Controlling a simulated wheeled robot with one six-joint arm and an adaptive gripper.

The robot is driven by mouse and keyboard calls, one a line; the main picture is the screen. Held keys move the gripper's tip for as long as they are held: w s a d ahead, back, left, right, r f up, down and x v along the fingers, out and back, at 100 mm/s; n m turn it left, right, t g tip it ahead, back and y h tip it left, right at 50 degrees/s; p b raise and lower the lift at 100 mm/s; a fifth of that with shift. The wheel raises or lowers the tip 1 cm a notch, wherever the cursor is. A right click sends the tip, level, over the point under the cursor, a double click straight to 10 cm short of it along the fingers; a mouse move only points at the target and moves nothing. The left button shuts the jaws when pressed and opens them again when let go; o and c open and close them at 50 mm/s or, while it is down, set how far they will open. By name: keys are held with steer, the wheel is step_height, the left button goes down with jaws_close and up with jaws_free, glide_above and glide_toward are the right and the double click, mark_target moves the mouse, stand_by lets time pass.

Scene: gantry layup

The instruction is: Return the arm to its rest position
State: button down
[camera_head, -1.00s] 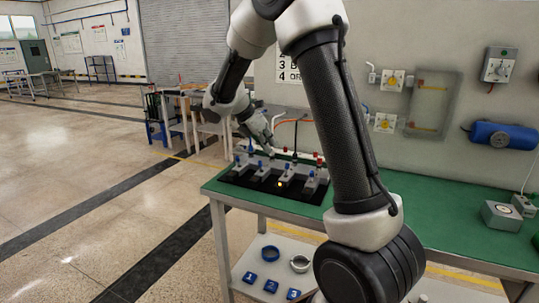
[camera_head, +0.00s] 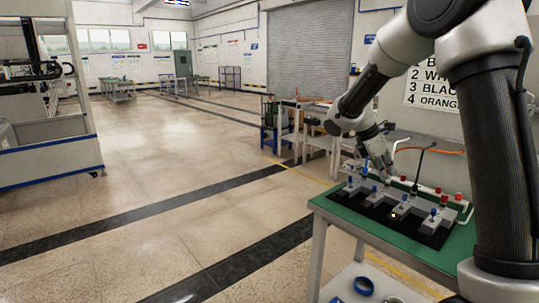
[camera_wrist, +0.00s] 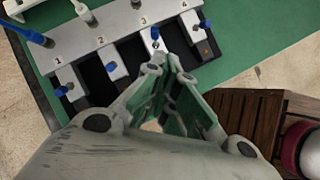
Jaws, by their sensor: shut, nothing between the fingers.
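My arm reaches down at the right of the head view. My gripper (camera_head: 388,172) is just above the grey and black fixture (camera_head: 357,199) on the green-topped bench (camera_head: 338,207). In the wrist view my gripper (camera_wrist: 168,62) is shut and empty, its fingers together beside the slots numbered 3 and 4. The fixture there (camera_wrist: 98,45) has numbered slots and blue knobs. A small orange light shows near slot 4. Whether the fingertips touch the fixture cannot be told.
A sign (camera_head: 432,87) hangs on the wall behind my arm. Side tables (camera_head: 318,128) stand beyond the bench. A blue ring (camera_head: 363,286) lies on the lower shelf. A brown slatted thing (camera_wrist: 232,112) shows in the wrist view. Open floor lies left of the bench.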

steer(key=s+a+r+m+t+y, duration=0.1)
steer(key=s+m, duration=0.4)
steer(key=s, duration=0.5)
steer(key=s+a+r+m+t+y, duration=0.1)
steer(key=s+r+m+y, duration=0.2)
steer(key=s+m, duration=0.3)
steer(key=s+a+r+m+t+y, duration=0.1)
steer(key=s+m, duration=0.5)
steer(key=s, duration=0.9)
step_height(320, 180, up, 3)
steer(key=shift+f+t+y, duration=0.2)
steer(key=shift+t+y, duration=0.4)
steer(key=shift+y, duration=0.2)
